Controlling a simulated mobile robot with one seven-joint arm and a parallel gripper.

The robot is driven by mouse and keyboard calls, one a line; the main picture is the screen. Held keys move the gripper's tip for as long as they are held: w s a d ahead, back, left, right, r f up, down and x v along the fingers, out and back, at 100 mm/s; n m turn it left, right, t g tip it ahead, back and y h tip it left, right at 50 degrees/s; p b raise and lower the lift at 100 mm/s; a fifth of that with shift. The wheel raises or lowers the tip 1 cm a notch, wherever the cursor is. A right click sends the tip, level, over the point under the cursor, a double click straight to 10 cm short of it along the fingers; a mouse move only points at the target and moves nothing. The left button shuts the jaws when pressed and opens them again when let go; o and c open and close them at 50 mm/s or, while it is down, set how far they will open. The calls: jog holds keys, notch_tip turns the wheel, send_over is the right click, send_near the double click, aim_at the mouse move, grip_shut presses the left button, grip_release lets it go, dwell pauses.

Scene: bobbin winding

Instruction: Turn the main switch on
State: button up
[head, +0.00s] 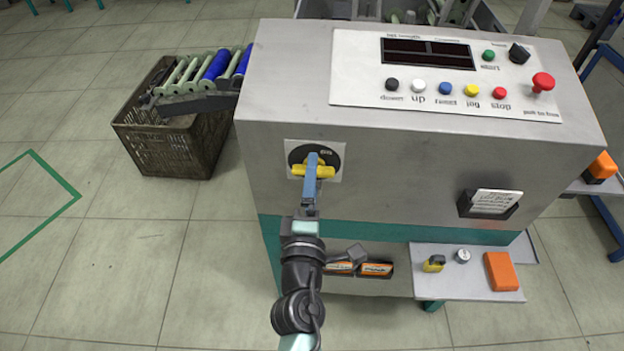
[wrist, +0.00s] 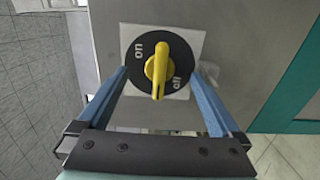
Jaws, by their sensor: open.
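The main switch is a yellow rotary knob (wrist: 157,68) on a black disk (wrist: 143,52) with a white plate, on the machine's front face. The disk reads "on" and "off"; in the wrist view, the knob's dark-marked end points down, close to "off". The yellow knob (head: 326,171) also shows in the head view, partly covered by a finger. My gripper (wrist: 158,78) is open, its two blue fingers on either side of the knob, with gaps visible between fingers and knob. In the head view, my gripper (head: 312,160) is right in front of the switch.
The grey machine (head: 420,150) has a button panel (head: 350,70) on top with a red emergency button (head: 542,83). A crate of bobbins (head: 165,150) stands on the floor to the left. A small shelf (head: 460,287) with small items is at lower right.

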jog(key=shift+w, duration=0.2)
jog(key=shift+w+d, duration=0.1)
jog(key=shift+w, duration=0.9)
